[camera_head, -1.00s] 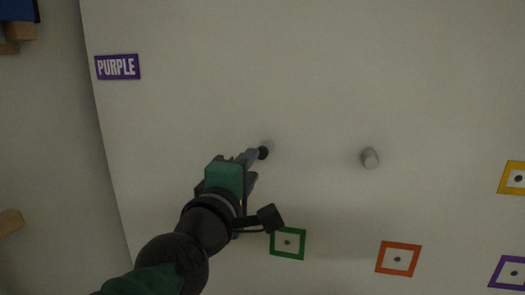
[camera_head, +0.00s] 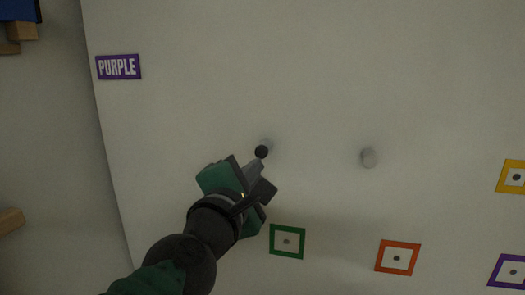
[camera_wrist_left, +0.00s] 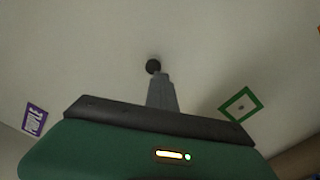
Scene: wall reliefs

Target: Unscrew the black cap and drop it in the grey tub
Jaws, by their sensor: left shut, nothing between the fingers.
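A small round black piece, which looks like the black cap (camera_head: 261,152), shows against the pale wall panel. It also shows in the left wrist view (camera_wrist_left: 153,66), just beyond the fingertips. My left gripper (camera_head: 255,167) is shut, its fingers together and pointing at the black cap. In the left wrist view the closed fingers (camera_wrist_left: 160,80) end right at the cap; I cannot tell whether they touch it. No grey tub shows in either view. My right gripper is not in view.
A pale grey round knob (camera_head: 368,158) is on the panel to the right. Green (camera_head: 287,241), orange (camera_head: 397,258), yellow (camera_head: 515,177) and purple (camera_head: 510,271) square frames sit lower and right. A PURPLE label (camera_head: 118,67) is upper left. The panel's middle is otherwise clear.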

